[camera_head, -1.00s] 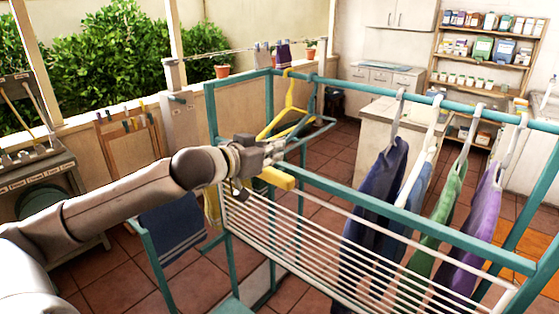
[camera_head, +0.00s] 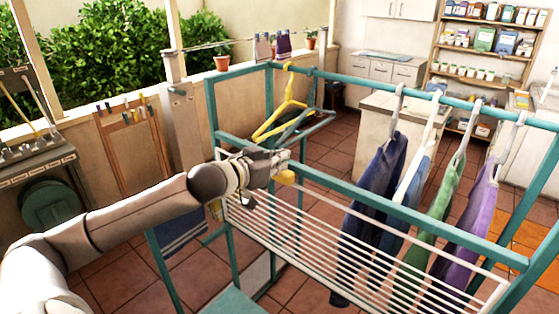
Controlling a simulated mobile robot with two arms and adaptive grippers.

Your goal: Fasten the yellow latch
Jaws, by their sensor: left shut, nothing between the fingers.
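The yellow latch (camera_head: 287,177) is on the teal drying rack, at the near left part of its top rail. Only a small yellow end of it shows; the rest is hidden behind my left gripper or turned away, I cannot tell which. My left gripper (camera_head: 281,163) is shut and empty. It is right at the latch, overlapping it in the picture; whether it touches the latch cannot be told. My right gripper is not in view.
The teal rack (camera_head: 420,222) has a white slatted panel (camera_head: 300,238) below its rail. A blue towel (camera_head: 180,228) hangs at lower left. A washer (camera_head: 45,195) stands far left.

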